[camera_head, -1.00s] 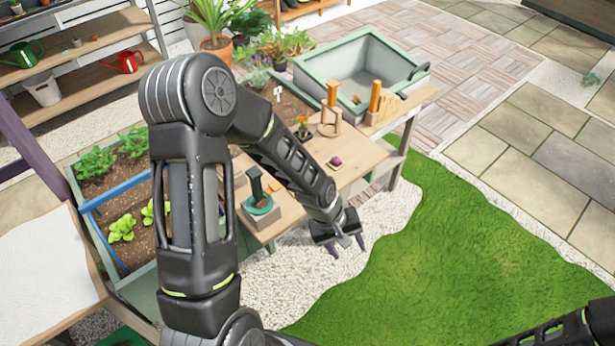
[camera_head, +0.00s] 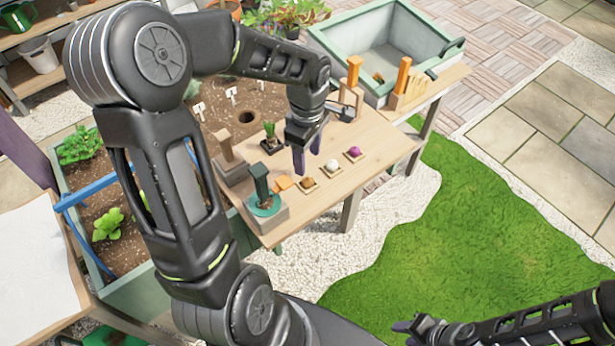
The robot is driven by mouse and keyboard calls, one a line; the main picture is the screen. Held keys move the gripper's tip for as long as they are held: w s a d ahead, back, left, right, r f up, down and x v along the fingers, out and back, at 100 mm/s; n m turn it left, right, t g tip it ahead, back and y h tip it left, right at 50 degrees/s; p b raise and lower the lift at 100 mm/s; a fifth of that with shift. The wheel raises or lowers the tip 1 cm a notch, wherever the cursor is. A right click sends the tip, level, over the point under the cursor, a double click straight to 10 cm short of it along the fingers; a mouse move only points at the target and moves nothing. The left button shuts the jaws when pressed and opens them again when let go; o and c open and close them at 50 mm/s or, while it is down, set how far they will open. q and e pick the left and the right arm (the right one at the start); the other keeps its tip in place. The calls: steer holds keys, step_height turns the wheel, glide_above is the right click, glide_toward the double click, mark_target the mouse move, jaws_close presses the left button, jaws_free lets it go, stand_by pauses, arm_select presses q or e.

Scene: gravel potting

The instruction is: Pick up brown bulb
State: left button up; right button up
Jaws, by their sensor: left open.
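The brown bulb (camera_head: 308,183) sits on a small square pad near the front edge of the wooden bench (camera_head: 350,190). A white bulb (camera_head: 332,166) and a magenta bulb (camera_head: 354,152) sit on similar pads in a row to its right. My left gripper (camera_head: 307,155) points down over the bench, just behind and above the brown bulb. It is open, with nothing between its dark fingers, and apart from the bulb. My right gripper (camera_head: 412,327) is low at the bottom right, over the grass, far from the bench; its jaws are too unclear to read.
An orange piece (camera_head: 283,183) lies left of the brown bulb, beside a green-handled tool in a block (camera_head: 262,205). A small potted plant (camera_head: 270,138) stands behind. Orange-handled tools (camera_head: 402,78) stand at the right end, before a green-rimmed basin (camera_head: 385,45).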

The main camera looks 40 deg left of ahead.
mark_target(308, 176)
arm_select(q)
steer(key=shift+s+d+r, duration=0.1)
steer(key=shift+s+d, duration=0.05)
steer(key=shift+f, duration=1.3)
steer(key=shift+f+p, duration=0.7)
steer(key=shift+f, duration=1.95)
steer(key=c, duration=0.8)
